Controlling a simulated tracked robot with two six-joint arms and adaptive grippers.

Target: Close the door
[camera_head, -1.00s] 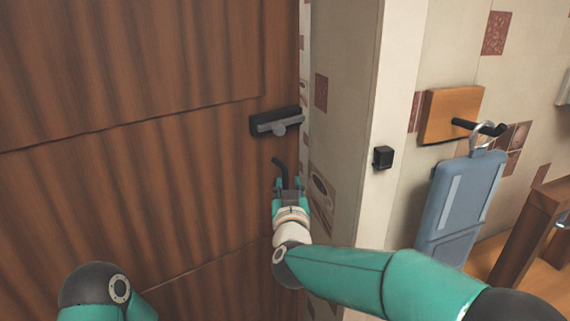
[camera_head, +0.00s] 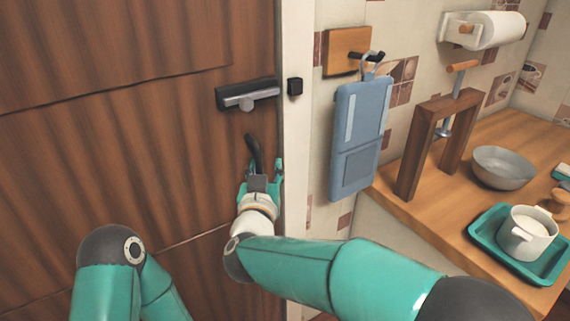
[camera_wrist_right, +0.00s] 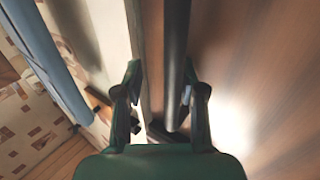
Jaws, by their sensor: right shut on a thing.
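The brown wooden door (camera_head: 120,150) fills the left of the head view, its right edge close beside the pale door post (camera_head: 297,150). A grey latch (camera_head: 248,94) on the door lines up with a small black block (camera_head: 295,87) on the post. Below the latch is a dark door handle (camera_head: 253,150). My right gripper (camera_head: 264,168) is at the handle's lower part. In the right wrist view its fingers (camera_wrist_right: 160,85) stand either side of the dark handle bar (camera_wrist_right: 175,60), shut on it. My left gripper is out of view; only its arm shows. I cannot tell whether the door is fully shut.
Right of the post, a blue board (camera_head: 360,140) hangs from a hook. Beyond it is a wooden counter (camera_head: 425,215) with a wooden stand (camera_head: 415,150), a grey bowl (camera_head: 503,166) and a teal tray (camera_head: 490,245) holding a white pot (camera_head: 527,235).

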